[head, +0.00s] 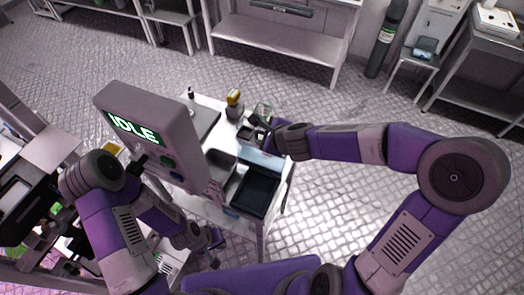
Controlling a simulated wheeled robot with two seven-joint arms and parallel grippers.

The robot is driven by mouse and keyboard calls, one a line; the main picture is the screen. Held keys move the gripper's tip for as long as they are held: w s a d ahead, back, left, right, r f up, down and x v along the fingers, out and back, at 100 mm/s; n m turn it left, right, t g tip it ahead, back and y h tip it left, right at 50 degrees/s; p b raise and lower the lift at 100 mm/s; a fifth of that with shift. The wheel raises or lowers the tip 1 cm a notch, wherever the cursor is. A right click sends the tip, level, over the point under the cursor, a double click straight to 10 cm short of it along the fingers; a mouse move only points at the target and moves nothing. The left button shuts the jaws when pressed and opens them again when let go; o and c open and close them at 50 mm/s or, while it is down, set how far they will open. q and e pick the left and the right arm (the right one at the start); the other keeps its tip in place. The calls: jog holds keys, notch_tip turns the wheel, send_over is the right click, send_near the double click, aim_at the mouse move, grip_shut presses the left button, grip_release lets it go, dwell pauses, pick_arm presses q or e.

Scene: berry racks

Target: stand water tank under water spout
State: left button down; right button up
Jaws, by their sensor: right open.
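A pale, see-through box (262,158), possibly the water tank, is on the small white table just below my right gripper. My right gripper (252,134) is open above the table, its fingers dark and small; I cannot tell whether it touches anything. A grey machine (150,125) with a green "IDLE" display stands at the table's left side. I cannot make out a water spout on it. My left gripper (212,243) is low, left of the table's front; its fingers are too unclear to read.
A black tray (256,191) lies at the table's front right. A bottle with a yellow top (234,103), a clear vessel (263,110) and a small dark bottle (191,93) stand at the back. The floor right of the table is clear.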

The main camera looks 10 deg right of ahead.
grip_shut()
dwell(1.4)
